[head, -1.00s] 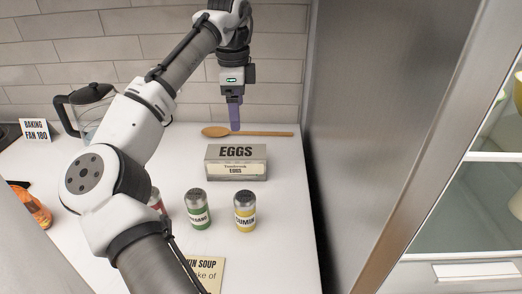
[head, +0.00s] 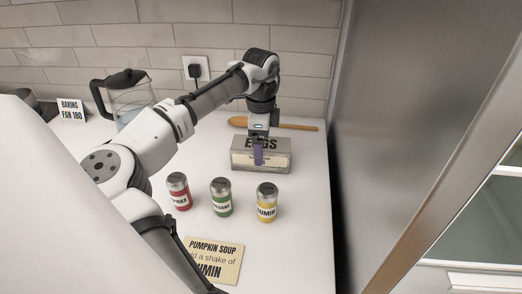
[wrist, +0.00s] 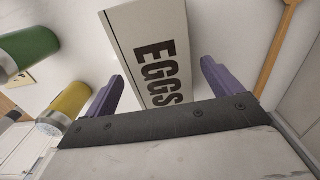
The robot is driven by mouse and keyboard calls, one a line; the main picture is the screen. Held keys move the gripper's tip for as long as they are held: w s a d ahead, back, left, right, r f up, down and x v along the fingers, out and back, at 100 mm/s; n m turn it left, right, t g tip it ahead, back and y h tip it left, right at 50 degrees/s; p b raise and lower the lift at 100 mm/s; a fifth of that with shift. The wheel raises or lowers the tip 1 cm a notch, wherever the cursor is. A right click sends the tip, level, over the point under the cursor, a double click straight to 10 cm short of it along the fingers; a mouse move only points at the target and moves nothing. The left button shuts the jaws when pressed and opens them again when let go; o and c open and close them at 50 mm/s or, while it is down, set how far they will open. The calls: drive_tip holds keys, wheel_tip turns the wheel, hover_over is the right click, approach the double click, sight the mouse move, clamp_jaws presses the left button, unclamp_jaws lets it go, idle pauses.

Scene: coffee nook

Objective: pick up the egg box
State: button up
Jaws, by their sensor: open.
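The egg box (head: 275,160) is a grey carton marked EGGS, standing on the white counter towards the back. My gripper (head: 259,158) is over the box in the head view, its purple fingers pointing down and covering part of the label. In the wrist view the box's top (wrist: 150,45) with the EGGS lettering lies between the two spread purple fingers of my gripper (wrist: 160,82). The gripper is open, and a gap shows between each finger and the box. How far down the fingertips reach beside the box is hard to tell.
A wooden spoon (head: 290,126) lies behind the box. Red (head: 179,192), green (head: 221,198) and yellow (head: 266,203) spice jars stand in front, with a recipe card (head: 214,260) nearer. A glass jug (head: 130,98) stands at left. A tall steel panel (head: 400,110) bounds the right.

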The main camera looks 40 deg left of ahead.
drive_tip(key=shift+f, duration=0.85)
drive_tip(key=shift+c, duration=0.4)
drive_tip(key=c, duration=1)
drive_tip(key=shift+c, duration=0.9)
drive_tip(key=shift+w, duration=0.1)
drive_tip(key=shift+r, duration=0.2)
